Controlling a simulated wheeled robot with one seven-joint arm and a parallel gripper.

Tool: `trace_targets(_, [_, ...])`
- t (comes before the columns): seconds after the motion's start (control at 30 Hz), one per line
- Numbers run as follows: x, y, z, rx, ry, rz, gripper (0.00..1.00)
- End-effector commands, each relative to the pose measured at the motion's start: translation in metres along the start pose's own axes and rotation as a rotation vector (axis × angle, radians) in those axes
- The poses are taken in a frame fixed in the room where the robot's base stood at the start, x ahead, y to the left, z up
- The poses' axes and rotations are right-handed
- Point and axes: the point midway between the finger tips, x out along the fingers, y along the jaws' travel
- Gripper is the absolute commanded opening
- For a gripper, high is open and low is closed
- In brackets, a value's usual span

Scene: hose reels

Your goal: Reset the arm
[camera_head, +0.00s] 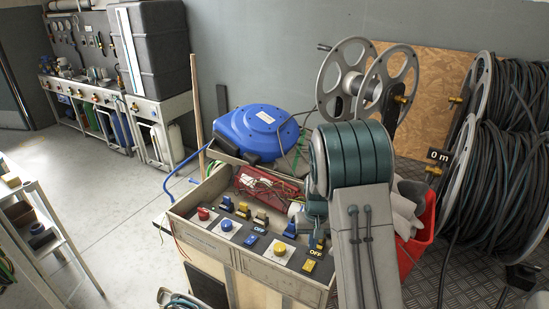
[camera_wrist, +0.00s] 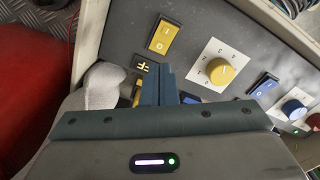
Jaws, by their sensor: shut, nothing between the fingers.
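My gripper (camera_wrist: 167,78) shows in the wrist view as two dark teal fingers pressed together, with nothing between them. I cannot tell whether the tips touch the panel. A yellow knob (camera_wrist: 221,72) on a white dial plate is to their right. In the head view my arm reaches down at the right end of the panel (camera_head: 255,243) and largely hides the gripper.
A red bin (camera_head: 418,243) with pale cloth stands right of the panel. A blue hose reel (camera_head: 256,133) and a grey metal reel (camera_head: 340,80) stand behind. Large hose drums (camera_head: 500,150) fill the right side. Open floor (camera_head: 110,190) lies at the left.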

Motion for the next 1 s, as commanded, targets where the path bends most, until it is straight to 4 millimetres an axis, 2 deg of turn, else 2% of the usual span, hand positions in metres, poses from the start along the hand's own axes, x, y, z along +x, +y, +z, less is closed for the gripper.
trace_targets(0.17, [-0.028,-0.002,0.012,-0.001,0.021,-0.014,0.00])
trace_targets(0.37, [-0.085,-0.005,0.048,-0.006,0.065,-0.042,0.00])
trace_targets(0.5, [-0.120,-0.008,0.080,-0.016,0.095,-0.055,0.00])
trace_targets(0.7, [-0.159,-0.008,0.130,-0.031,0.142,-0.060,0.00])
trace_targets(1.0, [-0.193,-0.005,0.209,-0.055,0.214,-0.040,0.00])
